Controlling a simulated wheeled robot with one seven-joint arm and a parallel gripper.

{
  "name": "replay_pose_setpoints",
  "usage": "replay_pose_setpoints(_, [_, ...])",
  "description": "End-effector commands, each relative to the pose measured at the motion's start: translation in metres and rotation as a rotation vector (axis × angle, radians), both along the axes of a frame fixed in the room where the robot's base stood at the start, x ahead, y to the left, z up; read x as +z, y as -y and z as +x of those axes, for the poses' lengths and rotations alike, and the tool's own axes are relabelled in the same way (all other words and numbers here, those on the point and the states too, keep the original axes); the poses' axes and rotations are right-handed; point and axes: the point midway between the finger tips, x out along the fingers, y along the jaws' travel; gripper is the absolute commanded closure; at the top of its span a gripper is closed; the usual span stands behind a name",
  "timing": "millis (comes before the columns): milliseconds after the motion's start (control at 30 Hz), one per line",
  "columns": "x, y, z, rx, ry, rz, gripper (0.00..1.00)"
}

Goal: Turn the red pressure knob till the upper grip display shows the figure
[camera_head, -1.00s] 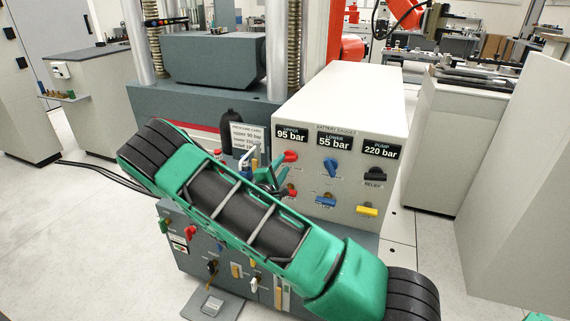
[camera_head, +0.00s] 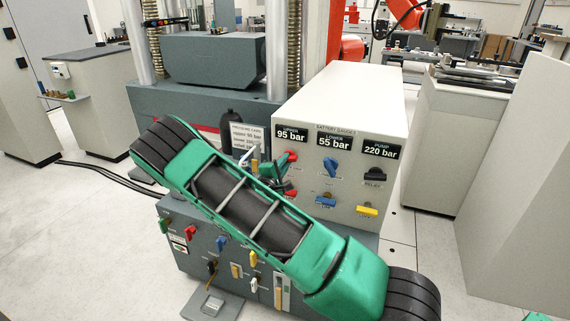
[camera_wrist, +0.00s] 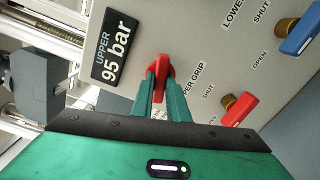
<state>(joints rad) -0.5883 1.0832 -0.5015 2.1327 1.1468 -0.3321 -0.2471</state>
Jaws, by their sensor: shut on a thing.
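The red pressure knob (camera_wrist: 160,72) is on the light panel under the upper display, and my gripper (camera_wrist: 162,85) is shut on it in the wrist view. In the head view the knob (camera_head: 291,157) shows beside my green gripper (camera_head: 275,172), partly behind my arm. The upper grip display (camera_wrist: 116,46) reads 95 bar; it also shows in the head view (camera_head: 290,134). A pressure card (camera_head: 246,134) stands left of the panel. Its upper line seems to read 90 bar, in small print.
A lower red lever (camera_wrist: 236,108) and a blue knob (camera_wrist: 298,36) sit close by on the panel. The lower display (camera_head: 333,141) reads 55 bar and the pump display (camera_head: 381,149) reads 220 bar. A grey valve box (camera_head: 185,255) with several levers stands below my arm.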

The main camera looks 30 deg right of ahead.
Motion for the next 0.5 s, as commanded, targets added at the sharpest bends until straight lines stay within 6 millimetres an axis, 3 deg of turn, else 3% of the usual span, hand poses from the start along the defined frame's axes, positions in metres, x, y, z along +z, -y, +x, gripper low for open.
replay_pose_setpoints(433, [-0.0016, -0.0003, -0.0006, -0.001, 0.054, 0.046, 1.0])
replay_pose_setpoints(467, [-0.0016, -0.0003, -0.0006, -0.001, 0.054, 0.046, 0.79])
replay_pose_setpoints(500, [-0.0015, -0.0002, -0.0006, -0.001, 0.054, 0.046, 0.69])
